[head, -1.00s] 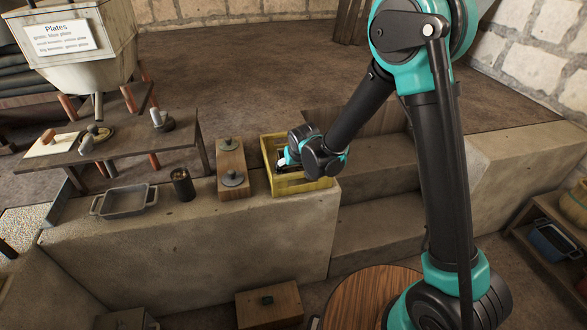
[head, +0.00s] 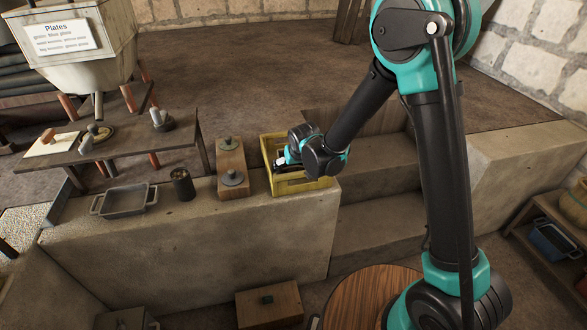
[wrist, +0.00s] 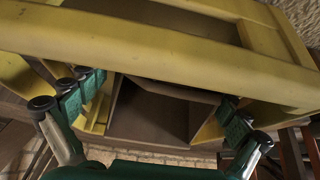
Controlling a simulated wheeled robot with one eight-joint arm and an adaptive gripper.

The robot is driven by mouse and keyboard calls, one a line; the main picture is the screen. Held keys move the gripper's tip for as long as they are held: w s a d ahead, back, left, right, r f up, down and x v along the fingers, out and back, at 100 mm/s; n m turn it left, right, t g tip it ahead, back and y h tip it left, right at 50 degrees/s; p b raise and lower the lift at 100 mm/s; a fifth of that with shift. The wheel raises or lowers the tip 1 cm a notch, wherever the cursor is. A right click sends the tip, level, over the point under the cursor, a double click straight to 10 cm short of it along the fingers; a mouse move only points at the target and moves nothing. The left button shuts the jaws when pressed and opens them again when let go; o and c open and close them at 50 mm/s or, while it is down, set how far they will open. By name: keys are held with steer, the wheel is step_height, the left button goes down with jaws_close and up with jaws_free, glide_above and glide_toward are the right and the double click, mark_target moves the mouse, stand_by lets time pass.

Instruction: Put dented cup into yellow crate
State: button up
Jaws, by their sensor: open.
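The yellow crate (head: 308,186) stands on the stone ledge, left of the steps. My gripper (head: 281,162) is at the crate's left part, partly hidden by my wrist. In the wrist view, the crate's yellow boards (wrist: 150,45) fill the top, and my open gripper (wrist: 150,108) has its two teal finger pads wide apart. A brown angular surface shows between the pads; I cannot tell what it is. I see no cup held between the fingers. I cannot make out the dented cup for certain; the crate's inside is mostly hidden by my arm.
Left of the crate are a wooden block with dark round lids (head: 232,178), a dark cylindrical container (head: 182,184) and a grey handled tray (head: 124,201). A low table (head: 120,138) stands behind them. Stone steps (head: 375,210) lie right of the crate.

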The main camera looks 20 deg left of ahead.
steer(key=v, duration=1.1)
steer(key=shift+s+r, duration=0.15)
steer(key=shift+r, duration=0.05)
steer(key=shift+d, duration=0.15)
steer(key=w+d+m+h, duration=0.1)
steer(key=d+m, duration=0.1)
steer(key=d, duration=1.3)
steer(key=s+d+f+m+h, duration=0.1)
steer(key=s+d+m, duration=0.1)
steer(key=s+d, duration=0.5)
steer(key=s+d+f+m+h, duration=0.1)
steer(key=s+d, duration=0.5)
steer(key=d, duration=1.2)
steer(key=shift+s+d+f+m+g, duration=0.3)
steer(key=shift+s+f+m+g, duration=0.1)
steer(key=shift+f+m, duration=0.25)
steer(key=shift+r, duration=0.1)
steer(key=shift+c, duration=0.5)
